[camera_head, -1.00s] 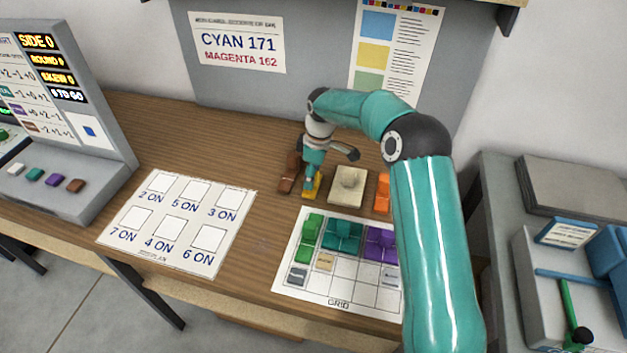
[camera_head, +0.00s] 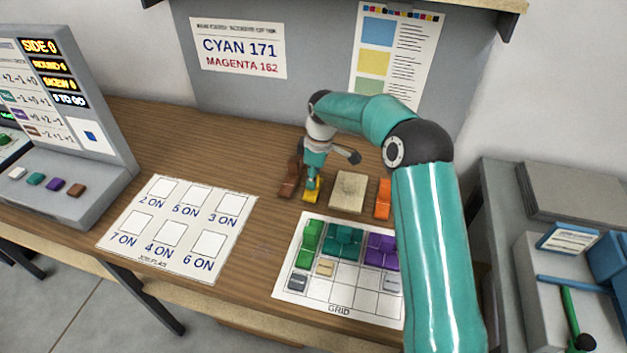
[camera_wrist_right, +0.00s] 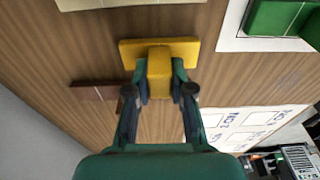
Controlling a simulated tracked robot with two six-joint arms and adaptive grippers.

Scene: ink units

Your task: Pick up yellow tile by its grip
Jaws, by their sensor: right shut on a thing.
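The yellow tile (camera_head: 311,195) lies on the wooden table beside a brown tile, partly hidden by my right gripper (camera_head: 311,184) in the head view. In the right wrist view, the yellow tile (camera_wrist_right: 190,47) shows as a flat bar with a raised block-shaped grip (camera_wrist_right: 159,68). The fingers of my right gripper (camera_wrist_right: 160,86) stand on both sides of that grip and are shut on it. I cannot tell whether the tile is clear of the table. My left gripper does not show.
A brown tile (camera_head: 289,180) is close on the left. A beige tile (camera_head: 348,191) and an orange tile (camera_head: 383,199) are on the right. The grid sheet (camera_head: 338,311) with green, teal and purple tiles lies in front. A job sheet (camera_head: 176,225) lies at the left.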

